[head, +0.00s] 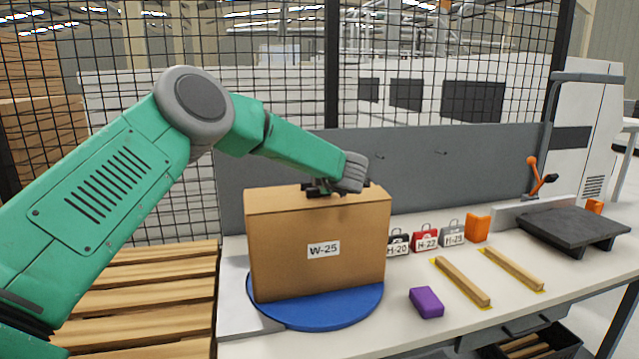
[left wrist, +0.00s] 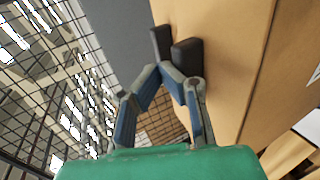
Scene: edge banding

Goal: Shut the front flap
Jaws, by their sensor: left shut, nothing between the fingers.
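A brown cardboard box (head: 320,245) labelled W-25 stands upright on a blue turntable (head: 345,310). Its top looks flat in the head view, with no flap seen standing up. I cannot make out the front flap as a separate piece. My left gripper (head: 320,190) is at the box's top, toward the back right. In the left wrist view, the gripper (left wrist: 175,48) has its dark fingertips close together, empty, against or just over the box's brown top (left wrist: 228,60). I cannot tell if they touch it. My right gripper is not in view.
A purple block (head: 426,302) lies right of the turntable on the white table. Small tags H-20 (head: 398,243), H-22 (head: 425,239) and H-25 (head: 452,234) stand behind it. Two wooden strips (head: 462,280) (head: 513,269) lie further right. A grey panel (head: 440,165) stands behind the table.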

